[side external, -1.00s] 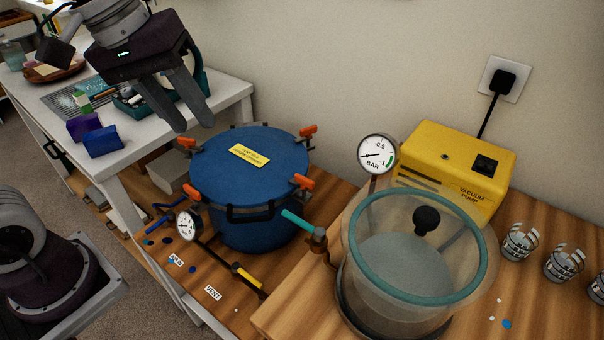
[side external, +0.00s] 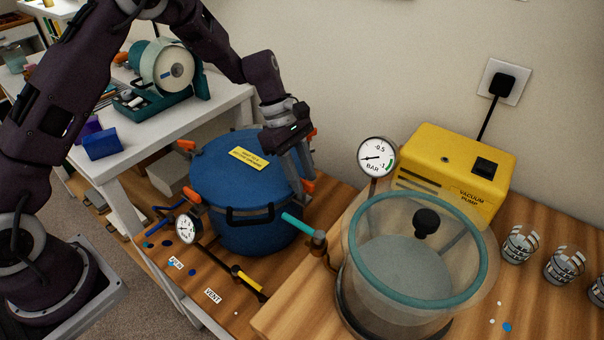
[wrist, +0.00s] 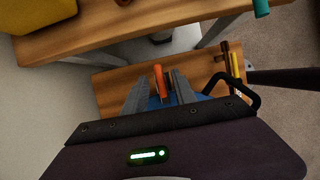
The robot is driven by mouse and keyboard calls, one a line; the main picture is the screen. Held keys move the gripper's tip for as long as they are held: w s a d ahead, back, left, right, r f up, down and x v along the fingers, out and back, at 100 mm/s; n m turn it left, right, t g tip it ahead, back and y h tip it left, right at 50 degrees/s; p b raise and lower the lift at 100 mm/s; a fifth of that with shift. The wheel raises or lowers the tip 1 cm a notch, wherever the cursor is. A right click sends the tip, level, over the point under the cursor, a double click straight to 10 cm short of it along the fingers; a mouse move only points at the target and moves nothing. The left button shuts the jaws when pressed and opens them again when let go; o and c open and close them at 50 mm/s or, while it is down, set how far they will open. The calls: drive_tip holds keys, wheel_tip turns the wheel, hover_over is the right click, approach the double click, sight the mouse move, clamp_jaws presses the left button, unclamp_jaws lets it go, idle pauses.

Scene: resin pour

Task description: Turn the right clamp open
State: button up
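The blue pressure pot (side external: 225,175) stands on the lower wooden bench with its lid on and orange-handled clamps around the rim. The right clamp (side external: 308,187) is at the lid's right front edge, partly covered by my fingers. My gripper (side external: 302,190) points down at it. In the wrist view, the orange handle (wrist: 159,79) stands between the two fingers of my gripper (wrist: 161,78), with a gap on each side. The gripper is open around the handle. Another clamp (side external: 314,133), at the back right, is partly hidden behind my gripper.
A teal-handled valve (side external: 300,224) and the clear vacuum chamber (side external: 415,265) are close on the right. The yellow vacuum pump (side external: 455,170) stands behind the chamber. A pressure gauge (side external: 187,228) is at the pot's front left. A white table (side external: 150,130) is at the left.

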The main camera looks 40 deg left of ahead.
clamp_jaws()
drive_tip(key=shift+m, duration=0.3)
drive_tip(key=m, duration=0.2)
drive_tip(key=m+g, duration=0.1)
drive_tip(key=shift+w+m+g+y, duration=0.15)
drive_tip(key=shift+m+g+y, duration=0.15)
drive_tip(key=shift+m, duration=0.1)
drive_tip(key=m+g, duration=0.1)
drive_tip(key=m, duration=0.3)
drive_tip(key=shift+w+d+y, duration=0.1)
drive_tip(key=shift+y, duration=0.3)
drive_tip(key=m+g+y, duration=0.1)
drive_tip(key=m, duration=0.4)
drive_tip(key=shift+d, duration=0.1)
drive_tip(key=m+y, duration=0.2)
drive_tip(key=m, duration=0.2)
drive_tip(key=shift+w+d+g, duration=0.1)
drive_tip(key=shift+g, duration=0.3)
drive_tip(key=shift+m, duration=0.4)
